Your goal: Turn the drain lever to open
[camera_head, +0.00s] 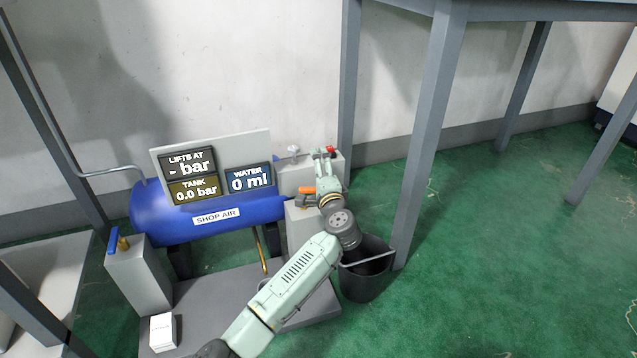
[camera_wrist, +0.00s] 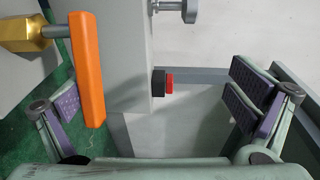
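An orange lever (camera_head: 303,190) sits at the right end of the blue tank (camera_head: 160,215), beside my gripper (camera_head: 325,168). In the wrist view the orange lever (camera_wrist: 87,70) stands roughly upright on a brass fitting (camera_wrist: 25,32). My gripper (camera_wrist: 158,97) is open there, its fingers wide apart and empty. The lever shows close to the left finger, within the span of the fingers; I cannot tell if they touch. A blue lever (camera_head: 113,240) sits on a grey box at the left. No label shows which lever is the drain.
A panel (camera_head: 215,150) reads tank 0.0 bar and water 0 ml. A dark bucket (camera_head: 363,285) stands below my arm. A red button (camera_wrist: 169,84) and a metal knob (camera_wrist: 190,10) are near my gripper.

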